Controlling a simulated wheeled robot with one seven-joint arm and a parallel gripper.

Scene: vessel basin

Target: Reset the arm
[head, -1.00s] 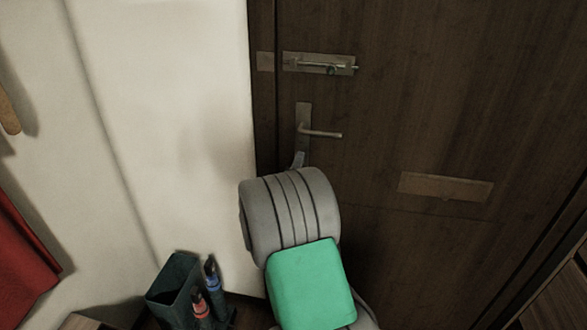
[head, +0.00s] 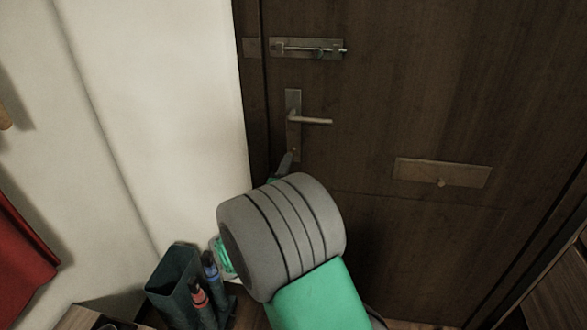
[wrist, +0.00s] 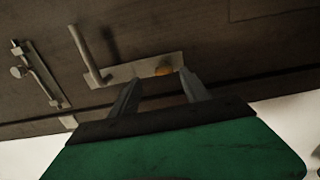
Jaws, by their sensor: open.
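My gripper (wrist: 155,85) shows in the wrist view with its two grey fingers apart and nothing between them. Beyond the fingertips is the handle plate of a dark wooden door, with a small yellowish round spot on it. In the head view my grey and green arm (head: 285,240) reaches toward the door (head: 400,90). One finger shows near the lower end of the handle plate; the rest of the gripper is hidden by the arm. The lever handle (head: 315,121) points right and is about level. I cannot tell whether the fingers touch the plate.
A sliding bolt (head: 308,49) sits above the handle. A letter flap (head: 441,173) is on the door to the right. A dark holder (head: 175,283) with bottle-like items stands at lower left. A red cloth (head: 20,255) hangs at the far left. A white wall (head: 160,110) adjoins the door.

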